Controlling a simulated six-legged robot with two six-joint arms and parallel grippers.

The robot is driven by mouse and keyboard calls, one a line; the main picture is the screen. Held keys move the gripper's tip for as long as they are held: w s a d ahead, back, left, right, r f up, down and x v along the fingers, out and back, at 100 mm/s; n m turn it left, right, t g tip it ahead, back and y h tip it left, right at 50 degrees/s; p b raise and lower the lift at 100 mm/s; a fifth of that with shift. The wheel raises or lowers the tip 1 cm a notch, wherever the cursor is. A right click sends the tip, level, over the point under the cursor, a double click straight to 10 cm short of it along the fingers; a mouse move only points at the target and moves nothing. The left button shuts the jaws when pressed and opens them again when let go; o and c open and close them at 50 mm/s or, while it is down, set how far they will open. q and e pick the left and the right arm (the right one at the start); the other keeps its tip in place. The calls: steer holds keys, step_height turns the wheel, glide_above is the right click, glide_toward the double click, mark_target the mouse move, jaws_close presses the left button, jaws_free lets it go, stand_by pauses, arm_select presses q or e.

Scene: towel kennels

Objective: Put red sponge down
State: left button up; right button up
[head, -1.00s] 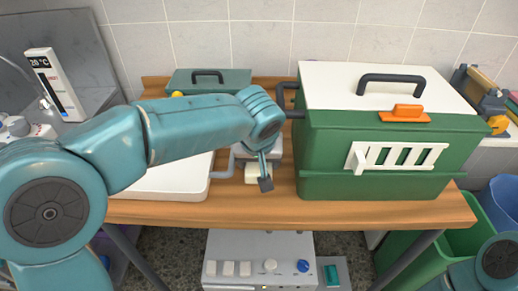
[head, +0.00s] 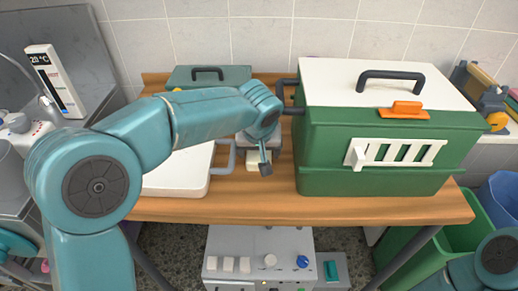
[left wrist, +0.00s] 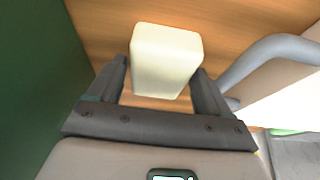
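No red sponge shows in either view. My left gripper (head: 264,160) is between the white tray and the green box, above the wooden table. The block also shows in the head view (head: 254,161), partly hidden by the finger. Whether it touches the table is hard to tell. My right gripper is out of view; only a part of my right arm shows at the lower right.
A green box with a white lid (head: 335,183) stands close on the right. A white tray with a grey handle (head: 180,181) lies on the left, partly behind my arm. A smaller green box (head: 233,78) is behind. The wooden table's front strip (head: 300,208) is clear.

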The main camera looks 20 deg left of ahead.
mark_target(259, 154)
arm_select(q)
steer(key=shift+r+p, duration=0.3)
steer(key=shift+p, duration=0.05)
steer(key=v, duration=0.3)
steer(key=s+d, duration=0.1)
steer(key=s, duration=0.3)
steer(key=s+d+b, duration=0.1)
steer(key=s, duration=0.2)
steer(key=s+d+b, duration=0.1)
steer(key=s, duration=0.3)
steer(key=shift+s+d+f, duration=0.15)
steer(key=shift+s+f, duration=0.05)
steer(key=shift+s, duration=0.1)
steer(key=shift+s, duration=0.1)
